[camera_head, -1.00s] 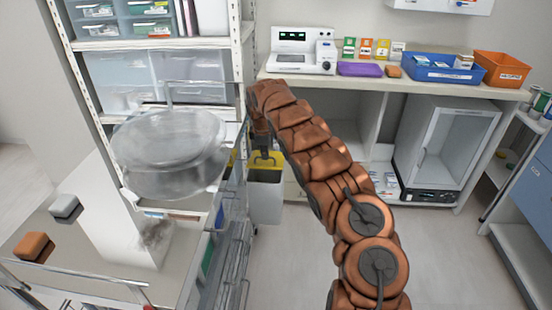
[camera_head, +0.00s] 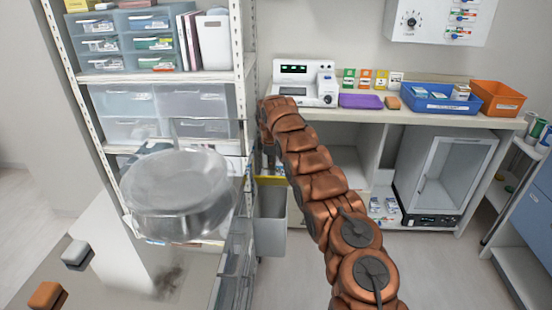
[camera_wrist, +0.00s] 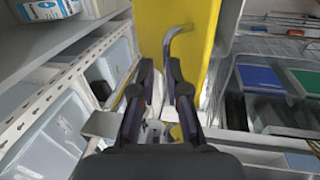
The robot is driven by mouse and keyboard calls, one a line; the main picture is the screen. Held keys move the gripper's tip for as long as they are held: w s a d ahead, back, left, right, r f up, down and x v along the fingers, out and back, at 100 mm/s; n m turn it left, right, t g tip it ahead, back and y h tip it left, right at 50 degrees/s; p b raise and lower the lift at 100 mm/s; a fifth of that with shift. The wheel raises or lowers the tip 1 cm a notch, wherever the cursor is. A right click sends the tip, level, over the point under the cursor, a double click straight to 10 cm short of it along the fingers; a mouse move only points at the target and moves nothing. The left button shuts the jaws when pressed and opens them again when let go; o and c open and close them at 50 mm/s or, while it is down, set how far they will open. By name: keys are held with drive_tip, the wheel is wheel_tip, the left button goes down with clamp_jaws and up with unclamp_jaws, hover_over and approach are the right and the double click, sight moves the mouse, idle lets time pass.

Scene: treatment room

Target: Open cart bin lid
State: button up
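The cart bin (camera_head: 271,222) is a pale grey box hanging at the cart's right side. Its yellow lid (camera_head: 272,181) shows as a narrow strip at the top, partly behind my gripper (camera_head: 269,157). In the wrist view the yellow lid (camera_wrist: 208,38) fills the upper middle, with a bent grey metal handle (camera_wrist: 170,42) in front of it. My gripper (camera_wrist: 161,80) points towards the handle's lower end, fingers apart with a gap between them. I see no clear grip on the handle. How far the lid is raised I cannot tell.
A clear round container (camera_head: 178,195) stands on the cart at the left. A shelf rack (camera_head: 160,76) with drawers rises behind it. A counter (camera_head: 420,112) with trays runs along the back wall.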

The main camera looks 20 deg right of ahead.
drive_tip(key=shift+o, duration=0.8)
drive_tip(key=shift+s+d+f, duration=0.15)
drive_tip(key=shift+d+f, duration=0.1)
drive_tip(key=shift+f, duration=0.2)
drive_tip(key=shift+s+d+f, duration=0.1)
drive_tip(key=shift+d+f, duration=0.1)
drive_tip(key=shift+f, duration=0.2)
drive_tip(key=o, duration=0.9)
drive_tip(key=shift+w+d+f, duration=0.1)
drive_tip(key=shift+w+f, duration=0.65)
drive_tip(key=shift+o, duration=0.4)
drive_tip(key=shift+w+r, duration=0.15)
drive_tip(key=shift+r, duration=0.15)
drive_tip(key=shift+s+a+r, duration=0.25)
drive_tip(key=shift+s+r, duration=0.05)
drive_tip(key=shift+r, duration=0.25)
drive_tip(key=c, duration=0.6)
drive_tip(key=shift+a, duration=0.1)
drive_tip(key=shift+c, duration=0.6)
drive_tip(key=shift+r, duration=0.1)
drive_tip(key=shift+r, duration=0.1)
